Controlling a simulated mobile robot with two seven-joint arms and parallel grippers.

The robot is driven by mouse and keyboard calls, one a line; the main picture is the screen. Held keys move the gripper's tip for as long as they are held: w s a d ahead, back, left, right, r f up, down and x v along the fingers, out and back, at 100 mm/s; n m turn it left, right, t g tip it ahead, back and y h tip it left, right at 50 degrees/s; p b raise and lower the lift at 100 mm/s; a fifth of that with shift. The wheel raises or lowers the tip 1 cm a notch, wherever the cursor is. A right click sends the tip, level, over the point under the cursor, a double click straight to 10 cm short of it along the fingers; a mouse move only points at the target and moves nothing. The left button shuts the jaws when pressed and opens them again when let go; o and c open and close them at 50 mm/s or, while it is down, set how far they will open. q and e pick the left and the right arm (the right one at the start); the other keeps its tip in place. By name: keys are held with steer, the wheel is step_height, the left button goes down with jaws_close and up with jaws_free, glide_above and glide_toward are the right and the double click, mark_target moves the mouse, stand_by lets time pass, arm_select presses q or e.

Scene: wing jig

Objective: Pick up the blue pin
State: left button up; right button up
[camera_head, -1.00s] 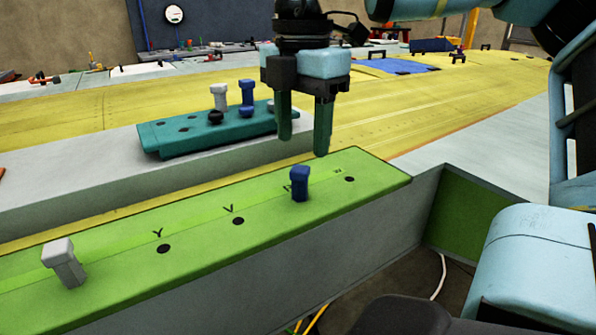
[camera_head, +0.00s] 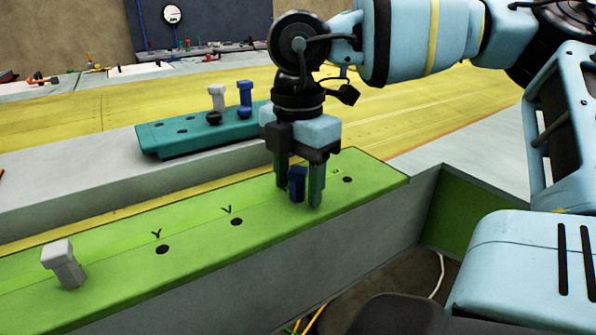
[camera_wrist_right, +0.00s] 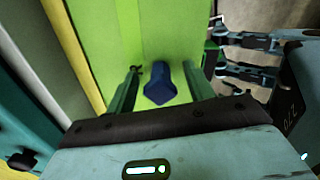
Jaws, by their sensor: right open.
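The blue pin (camera_head: 297,184) stands upright in the green board (camera_head: 196,235), towards its right end. My right gripper (camera_head: 299,190) is lowered over it, pointing down, with one finger on each side of the pin. The fingers are open and there is room between them and the pin. In the right wrist view the blue pin (camera_wrist_right: 160,85) shows between the two green fingertips, apart from both. The pin's lower end is hidden in the board. My left gripper is not in view.
A grey pin (camera_head: 63,263) stands at the board's left. Empty holes lie between the pins, marked Y and V, and one more to the right. Behind, a teal block (camera_head: 170,138) holds grey, blue and black pins. Yellow surface (camera_head: 430,92) lies beyond.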

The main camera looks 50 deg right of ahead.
mark_target(298, 169)
steer(key=c, duration=1)
steer(key=shift+r, duration=0.2)
step_height(298, 169, up, 18)
steer(key=shift+f+p, duration=0.15)
steer(key=shift+p, duration=0.35)
